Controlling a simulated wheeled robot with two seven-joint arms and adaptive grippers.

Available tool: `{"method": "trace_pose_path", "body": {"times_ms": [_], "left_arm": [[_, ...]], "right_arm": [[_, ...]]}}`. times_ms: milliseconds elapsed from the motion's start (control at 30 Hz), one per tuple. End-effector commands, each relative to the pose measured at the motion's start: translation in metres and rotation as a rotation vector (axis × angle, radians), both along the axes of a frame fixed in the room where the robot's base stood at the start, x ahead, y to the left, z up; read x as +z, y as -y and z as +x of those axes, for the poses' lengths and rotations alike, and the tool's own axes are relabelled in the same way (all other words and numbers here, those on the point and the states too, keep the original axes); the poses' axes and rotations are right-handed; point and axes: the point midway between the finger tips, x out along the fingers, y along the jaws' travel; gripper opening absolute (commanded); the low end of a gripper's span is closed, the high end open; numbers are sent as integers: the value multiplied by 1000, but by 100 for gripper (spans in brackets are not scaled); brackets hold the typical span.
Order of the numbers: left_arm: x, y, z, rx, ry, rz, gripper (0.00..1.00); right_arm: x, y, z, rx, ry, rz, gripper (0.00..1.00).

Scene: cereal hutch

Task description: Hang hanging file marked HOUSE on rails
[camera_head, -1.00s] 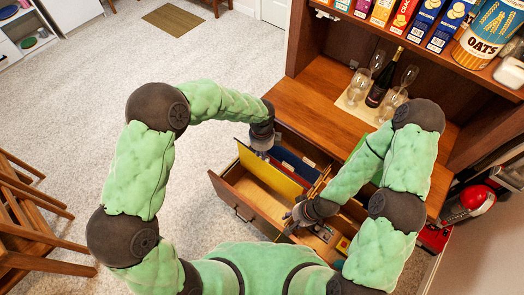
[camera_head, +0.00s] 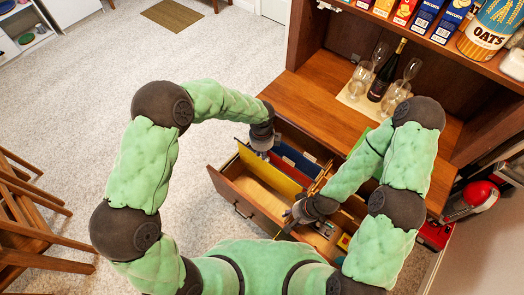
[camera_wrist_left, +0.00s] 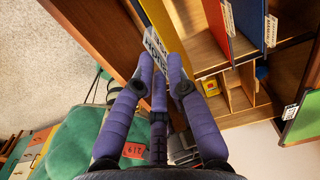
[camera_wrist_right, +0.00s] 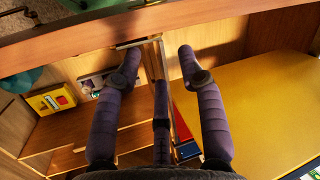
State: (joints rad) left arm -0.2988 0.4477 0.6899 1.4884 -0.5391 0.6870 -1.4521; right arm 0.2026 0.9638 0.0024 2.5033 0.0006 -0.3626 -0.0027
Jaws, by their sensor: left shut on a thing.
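The yellow hanging file (camera_head: 272,174) is upright over the open drawer, and its broad side shows in the right wrist view (camera_wrist_right: 265,110). A white tab reading HOUSE (camera_wrist_left: 154,45) shows at its top edge in the left wrist view. My left gripper (camera_head: 262,150) is shut on the file's top edge near its far left end. My right gripper (camera_head: 293,216) is at the drawer's near right part. Its fingers are spread in the right wrist view (camera_wrist_right: 160,52), with a thin divider or rail between them. I cannot tell whether the file touches the rails.
The wooden drawer (camera_head: 240,205) is pulled out from the hutch. A blue file (camera_head: 296,160) hangs behind the yellow one, and a red file (camera_wrist_left: 216,28) shows in the left wrist view. Small compartments lie at right. Glasses and a bottle (camera_head: 388,72) stand on the hutch counter.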

Motion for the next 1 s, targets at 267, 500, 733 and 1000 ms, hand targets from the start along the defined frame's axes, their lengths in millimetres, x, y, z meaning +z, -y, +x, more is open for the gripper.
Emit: {"method": "trace_pose_path", "body": {"times_ms": [267,500,733,1000], "left_arm": [[-13,0,0,1,0,0,0],[-23,0,0,1,0,0,0],[-33,0,0,0,0,0,0],[-45,0,0,0,0,0,0]], "right_arm": [[-8,0,0,0,0,0,40],[-15,0,0,0,0,0,40],[-21,0,0,0,0,0,40],[-28,0,0,0,0,0,40]]}}
